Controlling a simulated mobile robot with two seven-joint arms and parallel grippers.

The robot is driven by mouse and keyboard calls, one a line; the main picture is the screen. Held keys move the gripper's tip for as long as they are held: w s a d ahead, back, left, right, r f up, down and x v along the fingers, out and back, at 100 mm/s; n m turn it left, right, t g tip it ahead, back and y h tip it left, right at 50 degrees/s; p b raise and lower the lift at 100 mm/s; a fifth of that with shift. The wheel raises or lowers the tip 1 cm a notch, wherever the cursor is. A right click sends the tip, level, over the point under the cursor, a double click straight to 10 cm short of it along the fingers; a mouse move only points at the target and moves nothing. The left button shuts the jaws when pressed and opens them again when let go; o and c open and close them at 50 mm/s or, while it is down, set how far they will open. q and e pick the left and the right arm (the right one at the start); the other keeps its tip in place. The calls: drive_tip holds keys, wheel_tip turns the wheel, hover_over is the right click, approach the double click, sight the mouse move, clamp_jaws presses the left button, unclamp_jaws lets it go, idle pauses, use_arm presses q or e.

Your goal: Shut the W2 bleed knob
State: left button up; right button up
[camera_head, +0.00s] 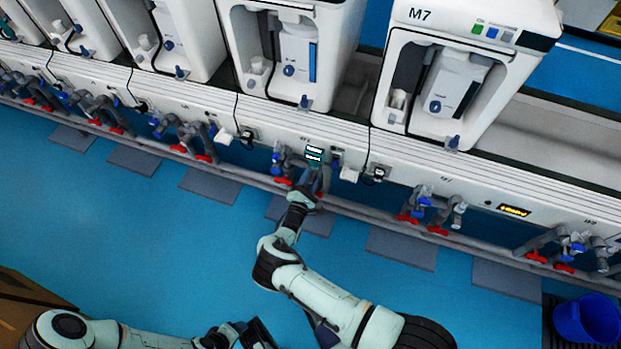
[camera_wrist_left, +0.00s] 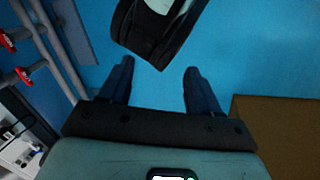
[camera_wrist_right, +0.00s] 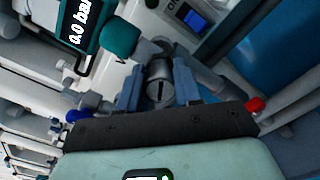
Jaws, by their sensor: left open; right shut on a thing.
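In the right wrist view a round grey metal knob with a dark slot (camera_wrist_right: 159,90) sits between the fingers of my right gripper (camera_wrist_right: 160,97), which is shut on it. I cannot read a W2 label on or beside it. In the head view my right gripper (camera_head: 308,187) is at the pipework under the white rail, and the knob is hidden there. A teal gauge (camera_wrist_right: 88,25) beside the knob reads 0.0 bar; it also shows in the head view (camera_head: 314,154). My left gripper (camera_wrist_left: 158,88) is open and empty over the blue floor, away from the rail.
Red-handled valves (camera_head: 422,217) and grey pipes line the rail on both sides. Grey floor mats (camera_head: 400,248) lie below. A blue bucket (camera_head: 588,320) stands at the lower right.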

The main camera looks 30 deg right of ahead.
use_arm(q)
drive_tip(key=shift+g+h, duration=0.3)
drive_tip(key=shift+g, duration=0.2)
drive_tip(key=s+r+p, duration=0.1)
drive_tip(key=s+d+r, duration=0.1)
drive_tip(key=s, duration=0.1)
drive_tip(key=shift+d+r+p, duration=0.2)
drive_tip(key=shift+p, duration=0.15)
use_arm(e)
drive_tip(key=m, duration=0.5)
drive_tip(key=shift+d+m, duration=0.1)
drive_tip(key=shift+m, duration=0.3)
drive_tip(key=o, duration=1)
drive_tip(key=shift+s, duration=0.1)
drive_tip(key=shift+o, duration=0.2)
